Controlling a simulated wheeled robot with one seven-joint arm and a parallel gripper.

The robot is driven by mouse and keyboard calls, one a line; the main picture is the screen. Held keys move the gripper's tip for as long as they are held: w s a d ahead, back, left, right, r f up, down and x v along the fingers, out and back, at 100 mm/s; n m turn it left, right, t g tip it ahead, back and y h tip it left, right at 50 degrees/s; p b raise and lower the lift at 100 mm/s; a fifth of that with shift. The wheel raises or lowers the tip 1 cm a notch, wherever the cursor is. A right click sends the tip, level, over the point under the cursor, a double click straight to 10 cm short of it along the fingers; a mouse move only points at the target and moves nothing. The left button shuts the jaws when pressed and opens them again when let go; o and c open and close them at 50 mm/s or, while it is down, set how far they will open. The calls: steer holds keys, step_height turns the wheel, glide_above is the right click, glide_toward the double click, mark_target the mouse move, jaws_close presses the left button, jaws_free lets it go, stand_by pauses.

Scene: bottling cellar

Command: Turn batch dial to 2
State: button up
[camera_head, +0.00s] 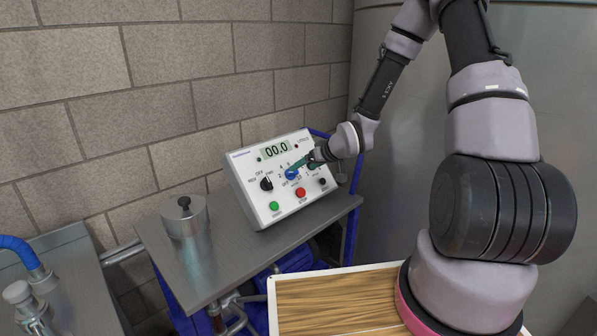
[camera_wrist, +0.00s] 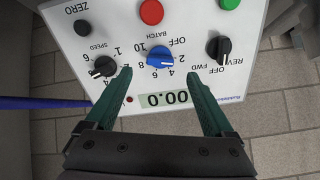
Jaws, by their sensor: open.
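The blue batch dial (camera_head: 291,174) sits on the sloped front of a white control box (camera_head: 256,204) on a metal cart. In the wrist view, where the lettering is upside down, the blue dial (camera_wrist: 160,57) is ringed by OFF and numbers. I cannot tell for sure which mark it points to. My gripper (camera_wrist: 158,74) is open, with its green fingers to either side of the dial and apart from it. In the head view my gripper (camera_head: 304,161) is at the panel's upper right, partly covering the markings.
The panel also has a black REV/OFF/FWD knob (camera_head: 266,183), a black speed knob (camera_wrist: 102,67), a green button (camera_head: 274,206), a red button (camera_head: 300,193) and a display (camera_head: 276,149) reading 00.0. A lidded metal pot (camera_head: 185,218) stands left on the cart (camera_head: 230,262). A brick wall is behind.

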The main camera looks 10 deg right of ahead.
steer(key=v, duration=0.4)
steer(key=shift+d+r, duration=0.1)
steer(key=s+d+r+m+h, duration=0.25)
steer(key=s+d+r, duration=0.2)
steer(key=r, duration=0.45)
steer(key=s+d+r+m+h, duration=0.1)
steer(key=s+d+r+h, duration=0.3)
steer(key=r, duration=0.5)
steer(key=s+r+m+y, duration=0.1)
steer(key=s+r+m, duration=0.1)
steer(key=s+r, duration=0.4)
steer(key=s+r+m+g+y, duration=0.1)
steer(key=s+r, duration=0.5)
steer(key=s, duration=0.6)
steer(key=shift+d+r+m+y, duration=0.2)
steer(key=shift+r+m+y, duration=0.25)
steer(key=shift+m, duration=0.5)
